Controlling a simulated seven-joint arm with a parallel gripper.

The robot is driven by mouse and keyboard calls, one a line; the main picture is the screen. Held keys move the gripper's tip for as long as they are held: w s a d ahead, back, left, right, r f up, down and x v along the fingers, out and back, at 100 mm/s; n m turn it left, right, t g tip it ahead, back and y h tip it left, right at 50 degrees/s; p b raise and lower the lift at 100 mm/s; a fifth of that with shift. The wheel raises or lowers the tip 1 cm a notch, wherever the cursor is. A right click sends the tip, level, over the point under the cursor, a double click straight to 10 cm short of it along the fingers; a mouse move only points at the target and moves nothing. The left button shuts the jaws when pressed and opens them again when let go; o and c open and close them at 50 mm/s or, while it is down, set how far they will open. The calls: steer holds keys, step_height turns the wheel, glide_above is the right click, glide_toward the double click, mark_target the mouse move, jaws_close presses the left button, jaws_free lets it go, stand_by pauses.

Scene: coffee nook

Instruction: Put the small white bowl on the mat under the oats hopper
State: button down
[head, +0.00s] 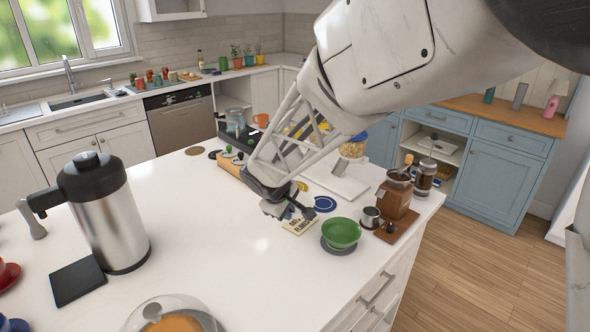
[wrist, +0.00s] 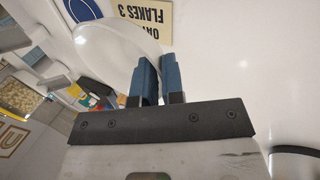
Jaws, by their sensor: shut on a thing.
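In the wrist view the small white bowl (wrist: 105,42) is at the upper left, its rim between the blue fingers of my gripper (wrist: 160,82). My gripper (head: 285,208) is shut on that rim, over the white counter in the head view. I cannot make the bowl out there. The oats hopper (head: 352,150), clear with oats inside and a blue top, stands farther back to the right, partly behind my arm. Its white base (head: 345,186) shows below it. A blue round mat (head: 325,204) lies right of my gripper. I cannot tell which mat belongs under the hopper.
A card reading FLAKES (head: 300,226) lies beside the gripper. A green bowl (head: 341,233) on a dark mat is to its right, near the counter's edge. A brown grinder (head: 396,195) and metal cup (head: 370,217) stand beyond. A steel jug (head: 105,215) stands left; the counter between is clear.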

mark_target(299, 210)
steer(key=w+d, duration=0.2)
steer(key=w, duration=0.1)
steer(key=w+d, duration=0.1)
steer(key=w, duration=0.1)
steer(key=shift+d+r, duration=0.15)
steer(key=shift+d, duration=0.15)
steer(key=shift+w, duration=0.1)
steer(key=w+a, duration=0.1)
steer(key=w, duration=0.4)
steer(key=w+a+f, duration=0.1)
steer(key=w, duration=0.4)
steer(key=w+a, duration=0.2)
steer(key=w, duration=0.3)
steer(key=shift+w+f, duration=0.2)
steer(key=shift+f, duration=0.05)
steer(key=shift+f, duration=1.8)
steer(key=c, duration=1.2)
jaws_free()
steer(key=shift+f, duration=0.1)
steer(key=shift+c, duration=0.2)
